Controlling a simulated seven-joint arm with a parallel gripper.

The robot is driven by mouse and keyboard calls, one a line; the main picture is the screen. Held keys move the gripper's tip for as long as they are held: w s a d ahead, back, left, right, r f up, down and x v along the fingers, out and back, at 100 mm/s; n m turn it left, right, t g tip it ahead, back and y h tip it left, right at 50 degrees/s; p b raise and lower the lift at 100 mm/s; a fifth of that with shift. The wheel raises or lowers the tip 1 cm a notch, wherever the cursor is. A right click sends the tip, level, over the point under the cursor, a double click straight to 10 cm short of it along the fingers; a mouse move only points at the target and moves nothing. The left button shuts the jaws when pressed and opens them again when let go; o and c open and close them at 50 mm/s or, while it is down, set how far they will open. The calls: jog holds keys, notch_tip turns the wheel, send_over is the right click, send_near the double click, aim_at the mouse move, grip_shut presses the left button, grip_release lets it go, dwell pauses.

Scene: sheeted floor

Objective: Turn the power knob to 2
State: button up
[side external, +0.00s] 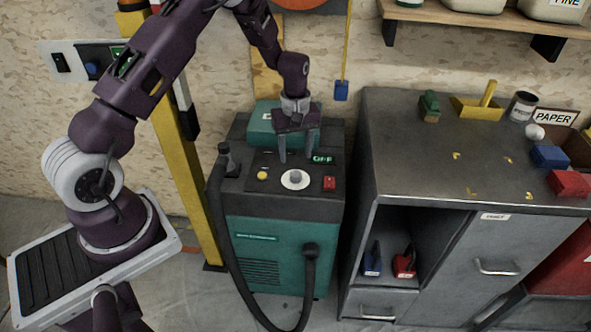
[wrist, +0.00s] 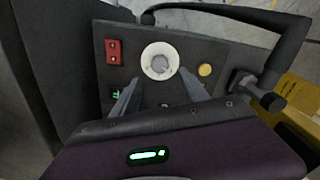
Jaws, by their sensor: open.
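The power knob (side external: 296,177) is a small grey knob on a round white dial, on the dark top panel of a green and black machine (side external: 278,240). It also shows in the wrist view (wrist: 160,63), with the white dial around it. A small display (side external: 323,159) behind and right of the dial glows green and appears to read OFF. My gripper (side external: 298,155) points down above the panel, behind the knob in the side view. Its two fingers are apart with nothing between them. In the wrist view the open fingers (wrist: 158,85) reach toward the dial, apart from the knob.
A red switch (side external: 330,183) and a yellow button (side external: 262,174) flank the dial. A black hose (side external: 217,210) runs down the machine's left side. A yellow post (side external: 187,180) stands left, and a grey cabinet (side external: 440,160) with small objects on top stands right.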

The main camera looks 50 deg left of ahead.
aim_at(296, 173)
notch_tip(296, 173, down, 7)
jog(key=shift+f, duration=0.1)
grip_shut()
dwell(0.3)
